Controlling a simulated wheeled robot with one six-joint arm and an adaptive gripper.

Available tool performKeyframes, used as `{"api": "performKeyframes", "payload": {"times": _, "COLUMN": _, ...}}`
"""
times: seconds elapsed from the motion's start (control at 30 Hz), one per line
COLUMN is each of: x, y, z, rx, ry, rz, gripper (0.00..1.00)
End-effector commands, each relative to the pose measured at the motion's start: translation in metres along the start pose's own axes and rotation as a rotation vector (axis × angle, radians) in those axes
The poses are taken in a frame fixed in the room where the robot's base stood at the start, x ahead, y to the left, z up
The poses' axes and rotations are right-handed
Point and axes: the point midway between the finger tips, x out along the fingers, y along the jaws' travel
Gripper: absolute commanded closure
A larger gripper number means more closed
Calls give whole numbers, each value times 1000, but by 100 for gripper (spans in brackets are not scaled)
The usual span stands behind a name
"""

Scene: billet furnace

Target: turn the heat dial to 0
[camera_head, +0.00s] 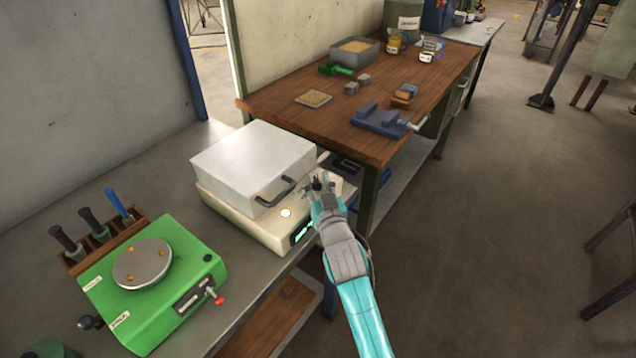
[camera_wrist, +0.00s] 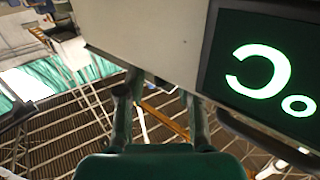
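The furnace is a white box (camera_head: 255,160) with a dark handle on a cream base (camera_head: 245,222). A small green-lit display (camera_head: 304,231) is on the base's front. In the wrist view the display (camera_wrist: 262,75) is large and close at right, showing part of a bright sign like "°C"; no number is readable. My gripper (camera_head: 318,184) is at the furnace's right front side, close to the base. In the wrist view my gripper (camera_wrist: 160,90) has its two fingers apart with nothing seen between them. I cannot make out the heat dial; my gripper may hide it.
A green hotplate-like device (camera_head: 190,275) with a red-tipped lever and a tool rack (camera_head: 100,245) stand at left on the grey bench. A wooden workbench (camera_head: 290,105) with a blue vise (camera_head: 380,122) is behind. Open floor lies at right.

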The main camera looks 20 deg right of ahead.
Motion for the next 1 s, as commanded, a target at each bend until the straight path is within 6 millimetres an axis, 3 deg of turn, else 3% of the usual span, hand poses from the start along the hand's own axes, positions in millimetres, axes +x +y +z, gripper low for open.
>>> {"api": "performKeyframes", "payload": {"times": 0.07, "x": 0, "y": 0, "z": 0, "rx": 0, "ry": 0, "rz": 0, "gripper": 65}}
{"api": "performKeyframes", "payload": {"times": 0.2, "x": 0, "y": 0, "z": 0, "rx": 0, "ry": 0, "rz": 0, "gripper": 100}}
{"api": "performKeyframes", "payload": {"times": 0.67, "x": 0, "y": 1, "z": 0, "rx": 1, "ry": 0, "rz": -18, "gripper": 100}}
{"api": "performKeyframes", "payload": {"times": 1.0, "x": 0, "y": 3, "z": 0, "rx": 1, "ry": 1, "rz": -121, "gripper": 100}}
